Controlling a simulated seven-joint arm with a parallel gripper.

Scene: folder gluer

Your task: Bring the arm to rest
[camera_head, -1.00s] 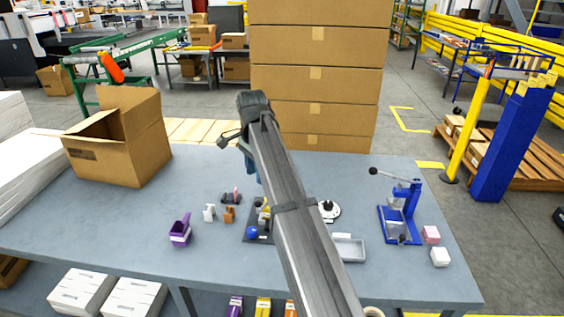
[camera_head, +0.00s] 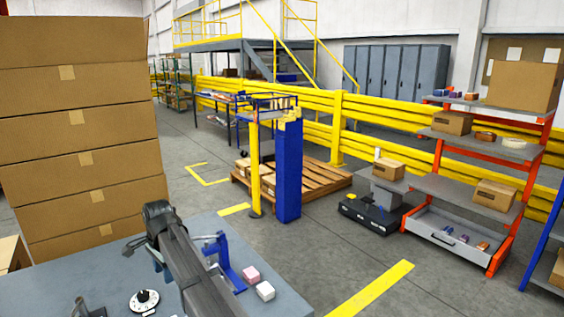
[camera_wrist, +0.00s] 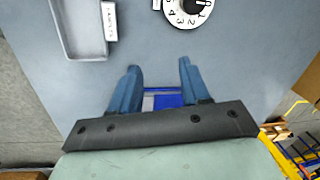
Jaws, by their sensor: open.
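My gripper (camera_wrist: 157,88) shows in the wrist view with its two blue fingers apart and nothing between them. Behind the fingers, part of the blue press shows. In the head view my arm reaches over the grey table (camera_head: 55,290), and the gripper itself is mostly hidden behind my arm. The blue press (camera_head: 229,262) stands close to the right of my arm on the table.
A white dial (camera_head: 144,301) lies on the table; it also shows in the wrist view (camera_wrist: 187,12) near a grey tray (camera_wrist: 75,50). A pink block (camera_head: 251,274) and a white block (camera_head: 265,291) lie by the press. Stacked cartons (camera_head: 85,130) rise behind the table.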

